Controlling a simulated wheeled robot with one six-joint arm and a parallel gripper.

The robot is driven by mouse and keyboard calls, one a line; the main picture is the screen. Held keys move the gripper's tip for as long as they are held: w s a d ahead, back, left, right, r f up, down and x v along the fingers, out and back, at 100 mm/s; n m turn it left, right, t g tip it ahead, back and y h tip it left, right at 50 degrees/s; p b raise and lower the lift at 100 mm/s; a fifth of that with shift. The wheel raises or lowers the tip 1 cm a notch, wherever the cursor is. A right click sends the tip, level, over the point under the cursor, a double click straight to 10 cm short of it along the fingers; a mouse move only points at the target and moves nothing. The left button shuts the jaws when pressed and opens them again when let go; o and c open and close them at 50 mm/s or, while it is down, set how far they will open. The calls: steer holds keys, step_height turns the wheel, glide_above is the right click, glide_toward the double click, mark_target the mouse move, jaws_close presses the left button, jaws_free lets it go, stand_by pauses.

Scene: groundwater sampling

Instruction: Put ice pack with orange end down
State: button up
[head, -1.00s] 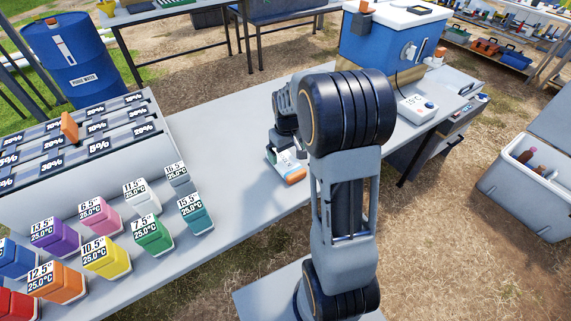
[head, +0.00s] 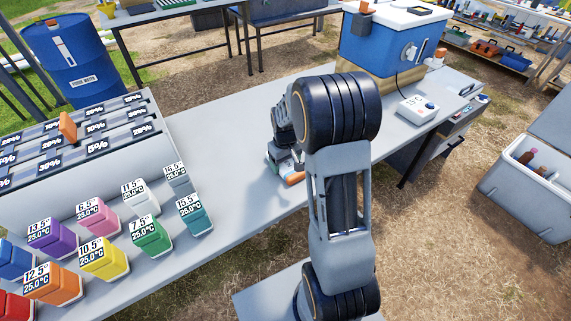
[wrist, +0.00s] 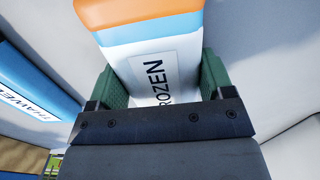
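The ice pack with the orange end (wrist: 140,10) fills the upper middle of the wrist view. It has a light-blue band and a white label reading FROZEN, partly hidden by my gripper. My gripper (wrist: 160,88) has its green pads against both sides of the pack. In the head view the orange end (head: 294,178) shows low beside my arm, over the front part of the grey table (head: 235,125). My arm hides most of the gripper there. I cannot tell whether the pack touches the table.
A blue pack marked THAWED (wrist: 35,90) lies left of the held pack. Coloured blocks (head: 105,257) and a percentage rack (head: 85,140) stand at left. A blue cooler (head: 385,45) and a temperature device (head: 418,108) stand at the far end. The table's middle is clear.

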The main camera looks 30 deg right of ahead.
steer(key=c, duration=0.6)
steer(key=shift+r, duration=0.15)
